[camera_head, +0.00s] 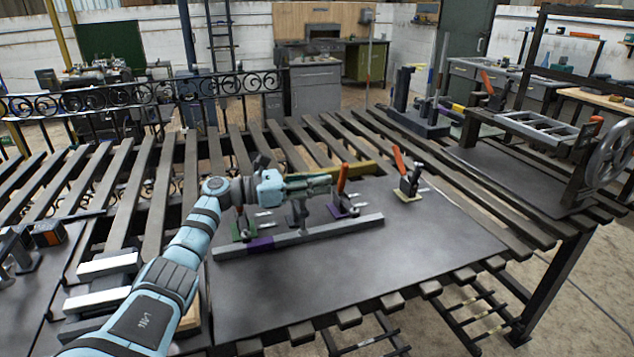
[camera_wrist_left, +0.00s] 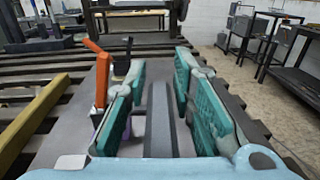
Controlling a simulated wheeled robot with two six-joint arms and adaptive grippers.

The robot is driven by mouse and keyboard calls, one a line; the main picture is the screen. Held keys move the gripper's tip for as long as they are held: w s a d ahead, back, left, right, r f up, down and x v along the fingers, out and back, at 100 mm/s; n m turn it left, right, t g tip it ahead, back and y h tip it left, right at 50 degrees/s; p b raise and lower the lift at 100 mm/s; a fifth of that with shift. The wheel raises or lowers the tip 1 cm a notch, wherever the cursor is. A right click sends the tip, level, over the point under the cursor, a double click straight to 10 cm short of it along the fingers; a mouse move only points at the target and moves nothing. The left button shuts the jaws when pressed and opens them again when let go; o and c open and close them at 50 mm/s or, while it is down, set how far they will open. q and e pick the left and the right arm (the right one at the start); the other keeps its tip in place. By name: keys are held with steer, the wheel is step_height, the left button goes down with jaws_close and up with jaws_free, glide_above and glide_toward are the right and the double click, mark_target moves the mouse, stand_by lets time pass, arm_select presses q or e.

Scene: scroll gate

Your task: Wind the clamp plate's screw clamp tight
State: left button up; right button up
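The dark clamp plate (camera_head: 440,240) lies on the slatted table, with a long grey bar (camera_head: 335,229) across it. My left gripper (camera_head: 326,184) is above the plate, pointing right. In the left wrist view its two teal fingers (camera_wrist_left: 165,105) stand apart with a gap between them. A grey bar (camera_wrist_left: 159,125) shows beyond that gap; I cannot tell its height or contact. A dark grey post (camera_head: 297,212), possibly the screw clamp, stands below the gripper, its top hidden. A toggle clamp with an orange handle (camera_head: 343,177) stands beside the fingertips. My right gripper is out of view.
Another orange-handled clamp on a yellow base (camera_head: 408,195) stands farther right. A green-based clamp (camera_head: 243,229) is near my left wrist. A yellow bar (camera_head: 355,169) lies behind. A handwheel (camera_head: 610,155) stands at far right. The plate's front right area is clear.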

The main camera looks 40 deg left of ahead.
arm_select(q)
steer(key=shift+o, duration=0.5)
steer(key=shift+r, duration=0.1)
step_height(320, 180, up, 10)
steer(key=shift+f, duration=0.1)
